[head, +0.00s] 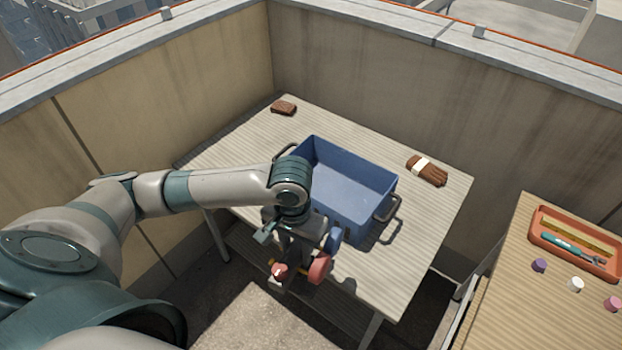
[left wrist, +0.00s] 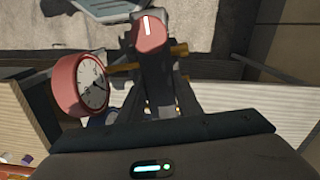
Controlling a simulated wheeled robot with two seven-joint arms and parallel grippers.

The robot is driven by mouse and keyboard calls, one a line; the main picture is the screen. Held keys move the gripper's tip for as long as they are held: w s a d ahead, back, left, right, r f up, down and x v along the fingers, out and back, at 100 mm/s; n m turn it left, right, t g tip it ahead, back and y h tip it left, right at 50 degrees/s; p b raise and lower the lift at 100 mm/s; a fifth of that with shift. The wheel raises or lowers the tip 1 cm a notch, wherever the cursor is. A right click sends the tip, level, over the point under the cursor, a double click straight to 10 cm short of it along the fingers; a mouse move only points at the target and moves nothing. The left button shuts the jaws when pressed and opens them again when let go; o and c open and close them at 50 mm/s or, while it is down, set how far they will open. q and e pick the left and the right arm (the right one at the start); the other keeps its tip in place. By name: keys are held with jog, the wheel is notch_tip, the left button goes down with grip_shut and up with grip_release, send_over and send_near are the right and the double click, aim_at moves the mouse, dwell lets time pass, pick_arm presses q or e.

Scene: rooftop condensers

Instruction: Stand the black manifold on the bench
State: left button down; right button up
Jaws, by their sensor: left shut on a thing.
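My left gripper (head: 293,258) is shut on the black manifold, which hangs at the front edge of the grey slatted bench (head: 400,275). The manifold's red gauge (head: 319,268), blue gauge (head: 333,240) and red knob (head: 280,271) show below the gripper. The arm and gripper hide most of its body in the head view. In the left wrist view the white dial of the red gauge (left wrist: 92,88), the red knob (left wrist: 151,34) and brass fittings (left wrist: 178,49) show. My right gripper is not in view.
A blue crate (head: 352,212) with grey handles stands mid-bench, just behind the gripper. A brown block (head: 284,108) and a banded brown bundle (head: 427,170) lie farther back. The bench's front right is clear. A wooden table at right bears an orange tool tray (head: 540,228) and small caps.

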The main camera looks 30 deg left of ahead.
pick_arm(q)
jog(key=shift+d, duration=1.9)
jog(key=shift+d, duration=0.1)
